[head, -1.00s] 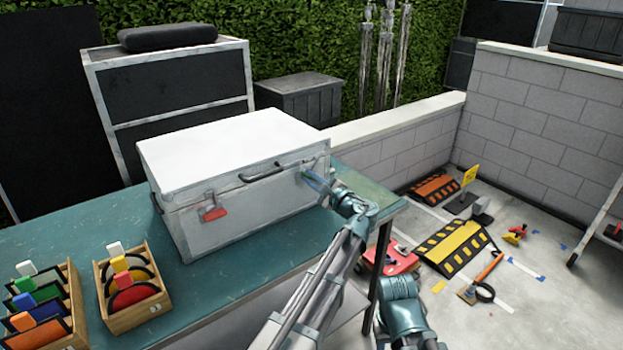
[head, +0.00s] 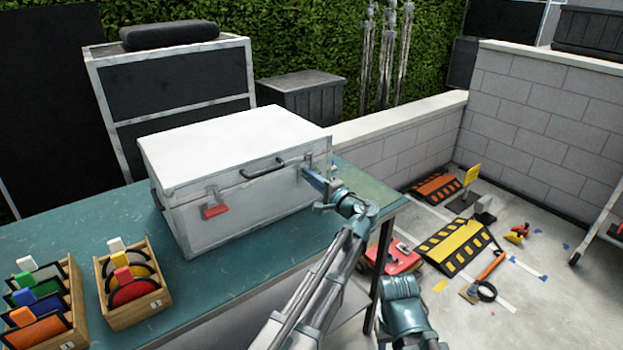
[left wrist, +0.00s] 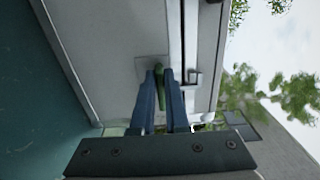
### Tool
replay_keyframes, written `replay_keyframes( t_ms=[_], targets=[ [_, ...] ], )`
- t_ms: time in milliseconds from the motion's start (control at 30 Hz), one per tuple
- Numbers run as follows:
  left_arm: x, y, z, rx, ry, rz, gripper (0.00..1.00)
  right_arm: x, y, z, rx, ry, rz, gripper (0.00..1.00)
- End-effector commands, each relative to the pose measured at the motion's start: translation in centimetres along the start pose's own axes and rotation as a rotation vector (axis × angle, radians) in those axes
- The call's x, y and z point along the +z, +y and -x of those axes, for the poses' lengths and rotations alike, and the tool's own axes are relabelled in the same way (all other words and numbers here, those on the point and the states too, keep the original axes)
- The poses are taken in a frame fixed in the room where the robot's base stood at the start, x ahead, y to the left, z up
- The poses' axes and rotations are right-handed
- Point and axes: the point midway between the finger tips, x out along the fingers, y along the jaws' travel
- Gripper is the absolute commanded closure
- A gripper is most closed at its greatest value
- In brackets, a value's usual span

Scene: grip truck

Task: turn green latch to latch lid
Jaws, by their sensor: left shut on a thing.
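A closed white case (head: 230,140) with a lid stands on the teal table. A red latch (head: 215,211) hangs on the left part of its front. The green latch (left wrist: 160,84) is on the right part of the front and shows in the left wrist view between my blue fingers. My left gripper (left wrist: 162,78) is shut on it; in the head view the gripper (head: 313,179) hides the latch. A metal catch (left wrist: 193,79) sits beside the lid seam.
Two wooden boxes (head: 139,301) with coloured tabs stand on the table (head: 235,275) at the front left. The case handle (head: 262,170) lies left of my gripper. A low block wall and floor clutter are to the right.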

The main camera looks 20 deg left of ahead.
Motion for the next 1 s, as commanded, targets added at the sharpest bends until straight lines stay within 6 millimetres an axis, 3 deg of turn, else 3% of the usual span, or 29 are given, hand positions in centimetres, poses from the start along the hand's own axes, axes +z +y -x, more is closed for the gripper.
replay_keyframes(
  t_ms=[567, 600, 733, 1000],
  targets=[
    [0.14, 0.22, 0.14, 0.006, -0.002, 0.030, 1.00, -0.01, -0.01, -0.09, 0.000, 0.000, 0.000, 0.57],
    [0.14, 0.22, 0.14, 0.006, -0.002, 0.030, 0.82, -0.01, -0.01, -0.09, 0.000, 0.000, 0.000, 0.57],
    [0.11, 0.18, 0.11, 0.004, -0.001, 0.029, 0.59, 0.00, -0.01, -0.08, 0.000, 0.000, 0.000, 0.57],
    [0.05, 0.10, 0.04, 0.002, -0.001, 0.027, 0.57, 0.00, -0.01, -0.06, 0.000, 0.000, 0.000, 0.57]
  ],
)
